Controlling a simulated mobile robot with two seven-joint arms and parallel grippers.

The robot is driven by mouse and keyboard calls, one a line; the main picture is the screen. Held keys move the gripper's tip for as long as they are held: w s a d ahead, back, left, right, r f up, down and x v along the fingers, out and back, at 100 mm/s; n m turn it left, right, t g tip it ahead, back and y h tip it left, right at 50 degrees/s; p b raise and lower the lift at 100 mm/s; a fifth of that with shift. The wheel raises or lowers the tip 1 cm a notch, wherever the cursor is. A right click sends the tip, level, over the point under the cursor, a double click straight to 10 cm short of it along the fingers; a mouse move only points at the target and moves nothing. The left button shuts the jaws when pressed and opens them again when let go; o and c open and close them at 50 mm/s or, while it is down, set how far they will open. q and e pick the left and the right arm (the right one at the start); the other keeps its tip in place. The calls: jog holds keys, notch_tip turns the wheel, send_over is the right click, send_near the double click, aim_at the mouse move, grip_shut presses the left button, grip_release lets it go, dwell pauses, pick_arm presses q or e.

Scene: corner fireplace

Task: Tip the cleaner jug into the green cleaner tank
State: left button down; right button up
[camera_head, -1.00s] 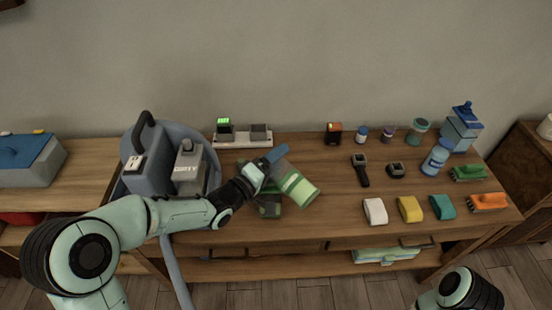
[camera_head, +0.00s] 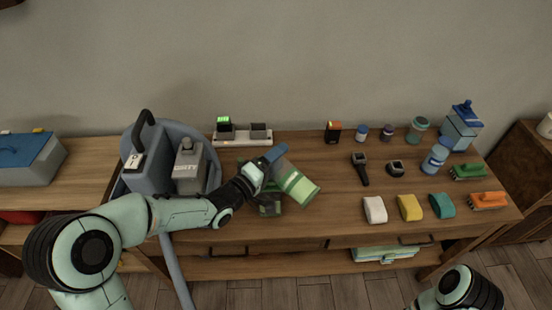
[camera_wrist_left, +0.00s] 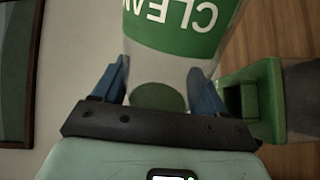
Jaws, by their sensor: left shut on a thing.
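The cleaner jug (camera_head: 297,185), pale and translucent with a green label band, is tilted well over above the table, its far end pointing down to the right. My left gripper (camera_head: 265,167) is shut on it. In the left wrist view the jug (camera_wrist_left: 176,32) sits between the two blue fingers (camera_wrist_left: 160,85), and its white lettering appears upside down. The green cleaner tank (camera_head: 270,206) stands on the table below and partly behind the jug; it also shows at the right of the wrist view (camera_wrist_left: 266,95). I cannot see any liquid flowing. My right gripper is not in view.
A blue-grey vacuum-like machine (camera_head: 150,165) with a grey tank (camera_head: 188,170) stands left of the jug. A white charging strip (camera_head: 243,141) lies behind. Bottles, sponges (camera_head: 410,207) and brushes (camera_head: 488,201) fill the right side. The table's front middle is clear.

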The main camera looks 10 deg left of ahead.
pick_arm(q)
jog(key=shift+f+n, duration=0.5)
jog(key=shift+n, duration=0.2)
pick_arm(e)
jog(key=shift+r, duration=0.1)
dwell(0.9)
pick_arm(q)
notch_tip(320, 180, up, 5)
jog(key=m+b, duration=0.1)
jog(key=m, duration=0.4)
jog(key=shift+r+m, duration=0.15)
jog(key=shift+m, duration=0.15)
notch_tip(320, 180, up, 10)
jog(key=a+m, duration=0.1)
jog(key=m, duration=1)
jog(key=shift+w, duration=0.3)
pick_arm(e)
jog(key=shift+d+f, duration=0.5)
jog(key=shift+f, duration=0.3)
pick_arm(q)
jog(key=shift+f+b, duration=0.25)
jog(key=shift+b, duration=0.05)
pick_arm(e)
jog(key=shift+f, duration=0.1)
